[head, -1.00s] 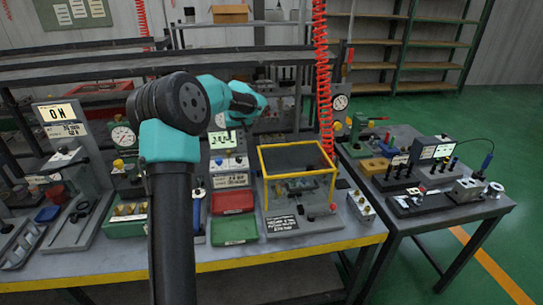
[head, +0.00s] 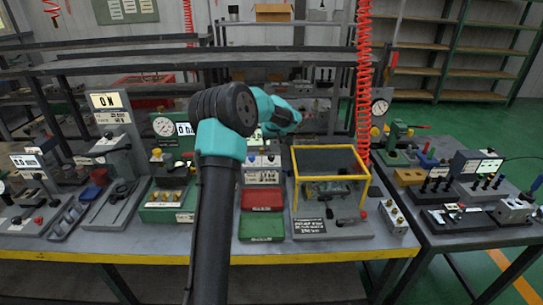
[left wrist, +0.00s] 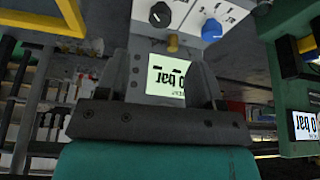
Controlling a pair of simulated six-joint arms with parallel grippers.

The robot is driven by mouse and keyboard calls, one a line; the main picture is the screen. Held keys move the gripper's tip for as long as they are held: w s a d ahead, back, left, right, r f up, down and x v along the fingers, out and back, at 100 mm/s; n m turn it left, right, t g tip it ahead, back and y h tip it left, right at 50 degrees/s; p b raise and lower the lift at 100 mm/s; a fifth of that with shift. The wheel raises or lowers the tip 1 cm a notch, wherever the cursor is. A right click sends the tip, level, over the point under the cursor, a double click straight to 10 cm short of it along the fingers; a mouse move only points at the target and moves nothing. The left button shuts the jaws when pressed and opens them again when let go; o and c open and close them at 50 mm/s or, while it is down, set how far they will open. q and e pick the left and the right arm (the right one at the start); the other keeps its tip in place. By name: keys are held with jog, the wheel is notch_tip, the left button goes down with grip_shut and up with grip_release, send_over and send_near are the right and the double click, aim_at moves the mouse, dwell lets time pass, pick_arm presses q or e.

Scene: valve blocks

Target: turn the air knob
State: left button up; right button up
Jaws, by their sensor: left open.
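A grey panel (head: 262,162) with small knobs stands behind my left arm in the head view. The left wrist view shows it upside down, with a grey knob (left wrist: 160,14), a blue knob (left wrist: 212,30) and a small yellow part (left wrist: 172,43). A lit display (left wrist: 166,78) reading 0 bar shows between the fingers. I cannot tell which knob is the air knob. My left gripper (left wrist: 160,62) is open, its fingers apart, with nothing visible held; the knobs show beyond the fingertips. In the head view its fingers are hidden behind the teal wrist. My right gripper is not in view.
A yellow-framed cage (head: 330,148) stands right of the panel. Red (head: 262,198) and green (head: 262,227) trays lie in front of it. A gauge station (head: 163,127) is to the left. A red coiled hose (head: 364,80) hangs behind the cage.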

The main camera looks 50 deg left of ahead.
aim_at(271, 156)
pick_arm(q)
jog(key=x, duration=1)
jog(key=shift+f, duration=0.1)
jog(key=c, duration=0.9)
